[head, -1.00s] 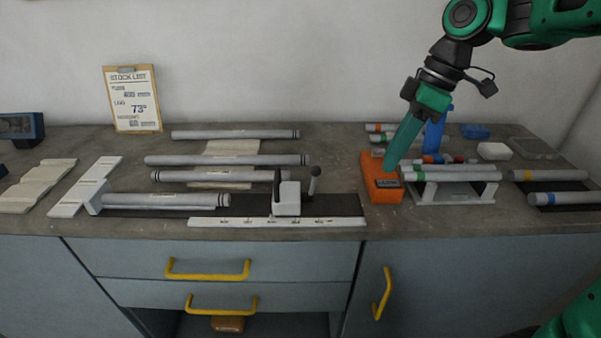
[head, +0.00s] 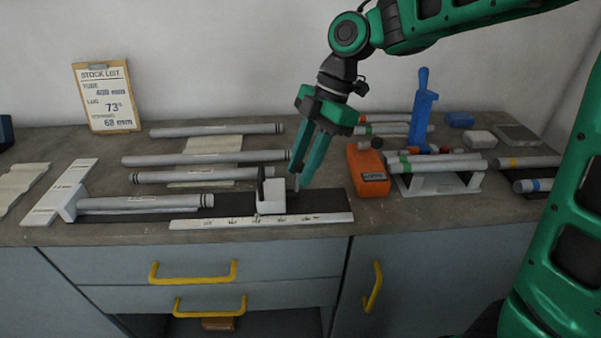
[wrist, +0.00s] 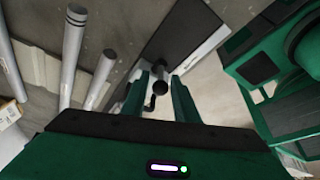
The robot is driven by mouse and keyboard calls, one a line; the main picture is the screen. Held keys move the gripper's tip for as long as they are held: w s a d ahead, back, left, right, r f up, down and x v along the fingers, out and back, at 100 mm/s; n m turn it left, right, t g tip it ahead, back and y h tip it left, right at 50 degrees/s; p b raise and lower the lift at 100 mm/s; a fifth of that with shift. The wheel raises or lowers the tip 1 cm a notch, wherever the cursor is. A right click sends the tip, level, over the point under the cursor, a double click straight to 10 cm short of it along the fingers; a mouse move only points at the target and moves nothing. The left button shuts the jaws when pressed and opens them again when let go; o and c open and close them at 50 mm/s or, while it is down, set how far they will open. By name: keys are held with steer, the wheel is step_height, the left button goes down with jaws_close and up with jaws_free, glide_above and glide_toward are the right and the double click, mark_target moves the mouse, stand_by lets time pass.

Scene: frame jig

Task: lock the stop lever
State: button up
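The stop is a white block (head: 270,196) with an upright black plate, standing on the dark rail (head: 325,202) behind the white scale strip (head: 262,221). Its lever (head: 296,184) is a thin rod at the block's right side, standing roughly upright. In the head view my fingers hide its black knob. My gripper (head: 301,182) points down over the lever. In the wrist view its two fingers (wrist: 160,92) are apart, with a dark round knob (wrist: 158,89) between them. I cannot tell whether either finger touches it.
A grey tube (head: 150,203) lies along the rail to the left, against a white end stop (head: 68,203). More tubes lie behind. An orange box (head: 367,172), a blue upright tool (head: 422,110) and a white tube rack (head: 440,184) stand to the right.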

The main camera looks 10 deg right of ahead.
steer(key=shift+x, duration=1.25)
steer(key=shift+c, duration=0.7)
jaws_close()
steer(key=shift+d, duration=0.2)
steer(key=shift+a, duration=0.15)
steer(key=shift+a, duration=0.1)
